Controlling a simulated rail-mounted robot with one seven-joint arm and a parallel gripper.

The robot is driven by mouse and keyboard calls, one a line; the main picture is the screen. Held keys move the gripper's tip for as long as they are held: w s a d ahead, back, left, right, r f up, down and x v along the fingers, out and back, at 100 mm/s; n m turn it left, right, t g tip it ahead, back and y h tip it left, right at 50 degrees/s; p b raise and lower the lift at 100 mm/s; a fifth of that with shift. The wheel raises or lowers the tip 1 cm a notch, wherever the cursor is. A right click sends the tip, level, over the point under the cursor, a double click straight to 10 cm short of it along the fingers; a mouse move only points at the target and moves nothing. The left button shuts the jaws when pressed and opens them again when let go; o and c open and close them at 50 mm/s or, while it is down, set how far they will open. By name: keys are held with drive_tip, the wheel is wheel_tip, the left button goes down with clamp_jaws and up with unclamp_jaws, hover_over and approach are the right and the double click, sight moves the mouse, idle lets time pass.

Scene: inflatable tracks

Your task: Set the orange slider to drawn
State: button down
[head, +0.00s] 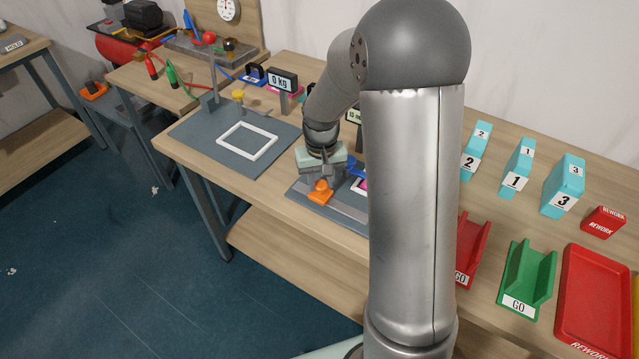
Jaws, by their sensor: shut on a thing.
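The orange slider (319,196) sits on a grey base plate (345,212) near the front edge of the table. It has a rounded orange knob on top. My gripper (321,180) points down over it and is shut on the knob. The fingertips are small in this view and partly merge with the knob. My arm hides the right part of the base plate, and only bits of blue and pink parts show beside the gripper.
A dark mat (190,135) with a white square frame (247,141) lies to the left. A 0 KG display (283,80) stands behind. Cyan numbered blocks (517,168), a green GO holder (527,280) and a red REWORK tray (597,300) are at the right.

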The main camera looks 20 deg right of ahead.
sight(321, 185)
drive_tip(key=c, duration=1)
unclamp_jaws()
wheel_tip(321, 185, up, 18)
drive_tip(key=shift+f+b, duration=0.25)
drive_tip(key=shift+b, duration=0.5)
drive_tip(key=shift+s, duration=0.1)
